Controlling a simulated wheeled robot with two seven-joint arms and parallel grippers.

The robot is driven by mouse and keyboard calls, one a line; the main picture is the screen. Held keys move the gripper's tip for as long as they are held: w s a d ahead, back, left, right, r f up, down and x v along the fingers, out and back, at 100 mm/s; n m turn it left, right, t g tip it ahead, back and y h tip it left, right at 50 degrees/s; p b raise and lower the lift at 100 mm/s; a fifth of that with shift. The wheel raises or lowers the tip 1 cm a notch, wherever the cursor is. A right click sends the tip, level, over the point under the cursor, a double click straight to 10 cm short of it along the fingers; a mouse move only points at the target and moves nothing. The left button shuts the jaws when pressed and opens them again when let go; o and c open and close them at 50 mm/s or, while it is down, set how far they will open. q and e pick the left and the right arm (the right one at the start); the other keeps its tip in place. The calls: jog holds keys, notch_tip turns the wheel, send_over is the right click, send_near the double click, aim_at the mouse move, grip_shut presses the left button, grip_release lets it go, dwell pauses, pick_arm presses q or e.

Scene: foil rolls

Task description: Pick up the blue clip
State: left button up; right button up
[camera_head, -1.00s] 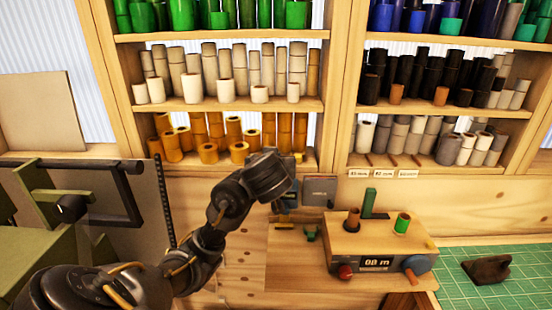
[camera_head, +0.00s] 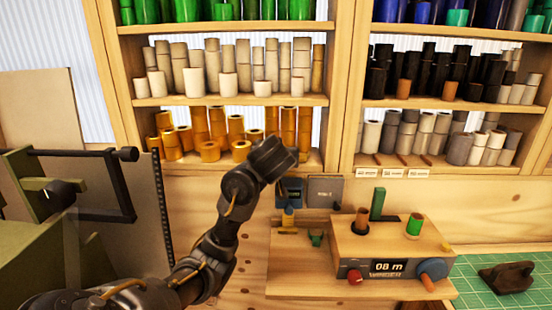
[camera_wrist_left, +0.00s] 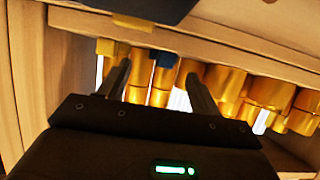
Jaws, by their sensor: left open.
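A small blue clip (camera_wrist_left: 165,60) shows in the left wrist view at the shelf's edge, in front of the gold rolls. It lies between the lines of my two fingers, beyond their tips; I see no contact. In the head view I cannot make it out; my gripper may cover it. My left gripper (camera_wrist_left: 158,72) is open and empty. In the head view my left gripper (camera_head: 272,160) is at the front edge of the gold-roll shelf, and its fingers are hard to make out.
Gold rolls (camera_head: 210,152) stand close behind my gripper on the shelf (camera_head: 240,172). Below hang a dark blue box (camera_head: 290,191) and a grey panel (camera_head: 326,191). A wooden counter device (camera_head: 390,243) stands on the bench at right, beside a green cutting mat (camera_head: 520,298).

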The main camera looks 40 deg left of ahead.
pick_arm(q)
jog(key=x, duration=0.2)
jog(key=p+x, duration=0.1)
jog(key=shift+w+a, duration=0.15)
jog(key=shift+a, duration=0.4)
jog(key=shift+w+a+f, duration=0.15)
jog(key=shift+w+f, duration=0.05)
jog(key=shift+w, duration=0.05)
jog(key=shift+c, duration=0.3)
jog(key=c, duration=1)
